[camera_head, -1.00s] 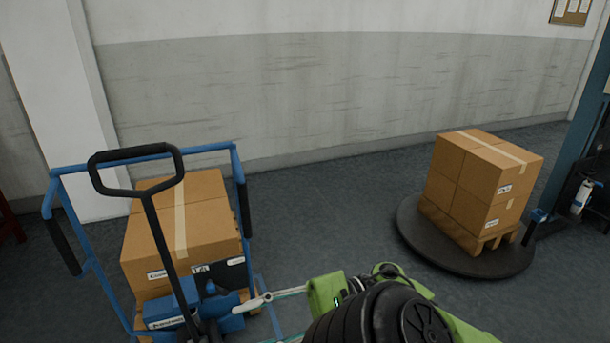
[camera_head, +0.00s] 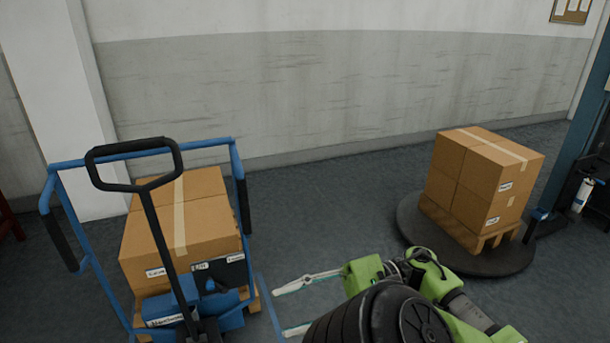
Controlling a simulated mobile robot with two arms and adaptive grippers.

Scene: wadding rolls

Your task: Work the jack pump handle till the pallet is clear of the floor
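The pump handle (camera_head: 155,220) is a black loop on a long black shaft, standing nearly upright with a slight lean. It rises from the blue jack body (camera_head: 222,312) at the lower left. Brown boxes (camera_head: 205,225) sit behind it on a wooden pallet (camera_head: 253,301), mostly hidden by the jack and boxes. The gap between pallet and floor cannot be made out. My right gripper (camera_head: 282,311) is open and empty, its two pale fingers apart and pointing left. It is right of the jack, not touching the handle. My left gripper is out of view.
A blue tube frame (camera_head: 240,165) with black side grips surrounds the handle and boxes. A second loaded pallet (camera_head: 459,232) stands on a dark round turntable (camera_head: 413,232) at right, near a blue column (camera_head: 577,125). Floor between the two loads is clear.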

